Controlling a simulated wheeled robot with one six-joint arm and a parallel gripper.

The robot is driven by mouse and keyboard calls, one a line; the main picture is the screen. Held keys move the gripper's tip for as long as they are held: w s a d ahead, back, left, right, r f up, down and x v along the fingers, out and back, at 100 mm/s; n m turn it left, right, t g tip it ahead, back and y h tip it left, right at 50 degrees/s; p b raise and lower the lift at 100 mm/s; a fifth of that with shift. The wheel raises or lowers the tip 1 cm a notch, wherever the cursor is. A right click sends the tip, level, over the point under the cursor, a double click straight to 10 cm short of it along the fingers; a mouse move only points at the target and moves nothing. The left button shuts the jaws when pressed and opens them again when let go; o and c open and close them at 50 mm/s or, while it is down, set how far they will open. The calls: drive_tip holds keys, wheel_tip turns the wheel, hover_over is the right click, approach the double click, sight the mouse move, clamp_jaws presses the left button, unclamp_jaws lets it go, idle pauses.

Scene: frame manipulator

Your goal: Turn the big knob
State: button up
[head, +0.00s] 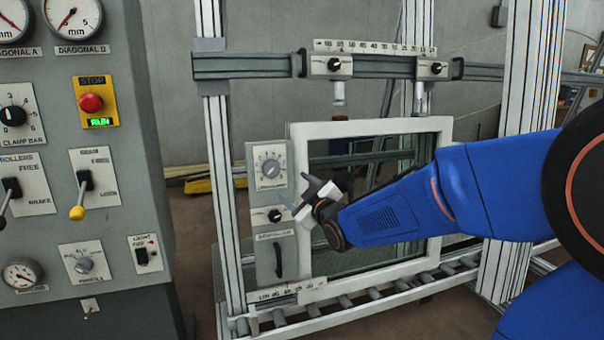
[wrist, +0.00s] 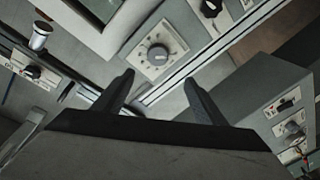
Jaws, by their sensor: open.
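The big knob (head: 270,168) is a round grey dial on a white scale plate, high on the grey panel at the left of the white frame. In the wrist view the knob (wrist: 158,54) lies just beyond the fingertips, between them across the picture. My gripper (head: 298,197) is open and empty, a little to the right of and below the knob in the head view. In the wrist view both dark fingers of my gripper (wrist: 159,78) stand apart, not touching the knob. A smaller black knob (head: 274,215) sits below it on the same panel.
The white window frame (head: 300,265) stands right of the panel, above a roller track (head: 375,302). A rail with a scale and clamps (head: 270,66) crosses above. A control console (head: 125,170) with gauges, an emergency stop button (head: 91,102) and levers stands at the left.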

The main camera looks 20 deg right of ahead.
approach(273, 169)
drive_tip(key=w, duration=0.2)
drive_tip(key=w+a, duration=0.1)
drive_tip(key=w, duration=0.4)
drive_tip(key=shift+w+a+f, duration=0.1)
drive_tip(key=shift+w+a, duration=0.1)
drive_tip(key=shift+w, duration=0.2)
drive_tip(key=shift+c, duration=0.4)
drive_tip(key=c, duration=1)
